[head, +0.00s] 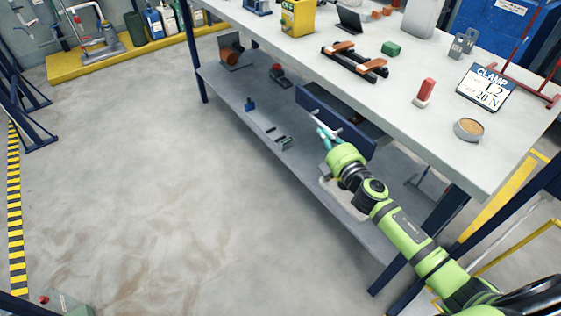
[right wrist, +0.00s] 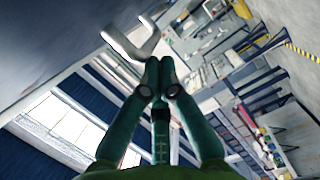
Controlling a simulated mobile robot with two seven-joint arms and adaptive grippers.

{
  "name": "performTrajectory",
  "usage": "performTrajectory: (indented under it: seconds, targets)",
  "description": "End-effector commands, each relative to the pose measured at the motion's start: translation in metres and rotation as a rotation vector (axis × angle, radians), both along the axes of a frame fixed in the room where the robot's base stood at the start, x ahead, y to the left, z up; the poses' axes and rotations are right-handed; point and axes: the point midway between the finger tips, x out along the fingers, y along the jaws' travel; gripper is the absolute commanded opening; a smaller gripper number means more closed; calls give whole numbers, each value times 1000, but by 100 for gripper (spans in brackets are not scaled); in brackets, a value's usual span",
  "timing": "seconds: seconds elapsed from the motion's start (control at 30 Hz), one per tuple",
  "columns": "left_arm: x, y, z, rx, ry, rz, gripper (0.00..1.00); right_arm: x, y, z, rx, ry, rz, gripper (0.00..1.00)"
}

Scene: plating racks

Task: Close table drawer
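The table drawer (head: 361,143) hangs under the front edge of the workbench tabletop. It is pulled out, and a dark strip of its inside shows behind the blue front. A pale bar handle sits on that front; it shows close up in the right wrist view (right wrist: 128,47). My right gripper (head: 321,133) is at the drawer front, by the handle. In the right wrist view its teal fingertips (right wrist: 159,66) are together, with nothing seen between them. The handle is just beyond and left of the tips; I cannot tell whether they touch. My left gripper is not in view.
The tabletop (head: 310,55) holds a clamp sign (head: 486,87), a red-and-white block (head: 424,92), a round tin (head: 468,129) and an orange-handled tool (head: 355,60). A lower shelf (head: 235,95) carries small parts. The floor (head: 150,180) to the left is clear.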

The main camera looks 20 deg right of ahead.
Motion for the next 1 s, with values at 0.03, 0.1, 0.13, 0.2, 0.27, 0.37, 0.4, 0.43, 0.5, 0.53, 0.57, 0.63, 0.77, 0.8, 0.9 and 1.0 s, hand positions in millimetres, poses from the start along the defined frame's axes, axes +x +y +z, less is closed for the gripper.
performTrajectory:
  seconds: [0.03, 0.1, 0.13, 0.2, 0.27, 0.37, 0.4, 0.43, 0.5, 0.53, 0.57, 0.63, 0.77, 0.8, 0.9, 1.0]
  targets:
    - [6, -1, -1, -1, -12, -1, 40, 3, -8, -1, -1, 1, -2, 0]
    - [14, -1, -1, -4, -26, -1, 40, 6, -16, -1, -2, 1, -2, 0]
    - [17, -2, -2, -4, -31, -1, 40, 7, -19, -1, -1, 1, -1, 0]
    - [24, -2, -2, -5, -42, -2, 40, 9, -25, -1, -1, 1, -1, 0]
    - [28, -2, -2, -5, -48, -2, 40, 11, -30, -1, 0, 0, -1, 0]
    - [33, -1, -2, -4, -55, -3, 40, 12, -35, -1, 0, 1, 0, 0]
    - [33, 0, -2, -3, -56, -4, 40, 13, -36, -1, 0, 1, 0, 0]
    - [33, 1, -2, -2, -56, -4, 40, 13, -36, -1, 0, 1, 0, 0]
    - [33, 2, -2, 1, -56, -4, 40, 13, -37, -1, 0, 1, 0, 0]
    - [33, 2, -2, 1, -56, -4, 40, 13, -37, 0, 0, 1, 0, 0]
    - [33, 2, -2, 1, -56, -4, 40, 14, -37, 0, 0, 1, 0, 0]
    - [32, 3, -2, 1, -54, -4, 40, 14, -38, 0, 0, 1, 0, 0]
    - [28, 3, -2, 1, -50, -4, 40, 14, -38, 0, 0, 1, -1, 0]
    - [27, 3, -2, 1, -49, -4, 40, 13, -38, 0, 0, 1, -1, 0]
    - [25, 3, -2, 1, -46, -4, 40, 13, -38, 0, 0, 1, -1, 0]
    - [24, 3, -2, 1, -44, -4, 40, 14, -37, 0, 0, 1, -1, 0]
